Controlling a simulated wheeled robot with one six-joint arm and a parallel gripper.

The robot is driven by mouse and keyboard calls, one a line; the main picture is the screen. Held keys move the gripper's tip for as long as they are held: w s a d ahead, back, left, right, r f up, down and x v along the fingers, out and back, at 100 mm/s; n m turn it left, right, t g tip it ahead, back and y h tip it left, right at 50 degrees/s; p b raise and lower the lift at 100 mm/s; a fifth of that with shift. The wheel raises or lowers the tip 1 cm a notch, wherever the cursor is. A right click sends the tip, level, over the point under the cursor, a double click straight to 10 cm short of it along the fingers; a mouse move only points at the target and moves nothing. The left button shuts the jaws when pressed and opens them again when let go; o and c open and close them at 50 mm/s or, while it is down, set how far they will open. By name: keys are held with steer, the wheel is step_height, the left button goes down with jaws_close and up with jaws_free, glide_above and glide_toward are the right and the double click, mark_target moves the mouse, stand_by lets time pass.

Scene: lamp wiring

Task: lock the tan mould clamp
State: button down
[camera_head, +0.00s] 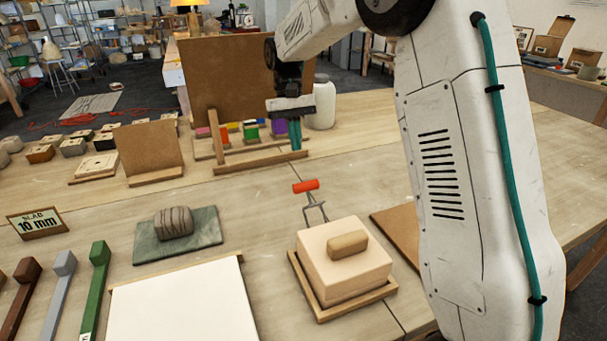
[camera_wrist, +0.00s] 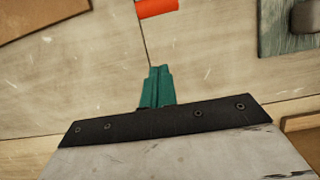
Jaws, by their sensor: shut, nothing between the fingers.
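The tan mould (camera_head: 345,272) is a block with a rounded tan piece on top, standing on a wooden base near the front right of the table. Its clamp has a red handle (camera_head: 306,186) on a thin metal frame (camera_head: 314,210) at the mould's back edge. In the wrist view the red handle (camera_wrist: 157,8) shows at the top edge, partly cut off, beyond my fingertips. My gripper (camera_head: 295,148) has teal fingers, shut and empty, behind the handle and apart from it. The closed fingers also show in the wrist view (camera_wrist: 158,70).
A wooden rack (camera_head: 262,155) with coloured pieces stands close to my gripper, with a white jar (camera_head: 321,103) beside it. A grey lump lies on a green board (camera_head: 150,247) left of the mould.

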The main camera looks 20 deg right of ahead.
steer(key=x, duration=0.9)
steer(key=shift+a+f, duration=0.1)
steer(key=shift+s+r, duration=0.3)
steer(key=shift+s, duration=0.3)
steer(key=shift+s+r, duration=0.3)
steer(key=shift+s, duration=0.25)
steer(key=shift+s+r, duration=0.3)
steer(key=shift+s, duration=0.3)
steer(key=shift+r, duration=0.15)
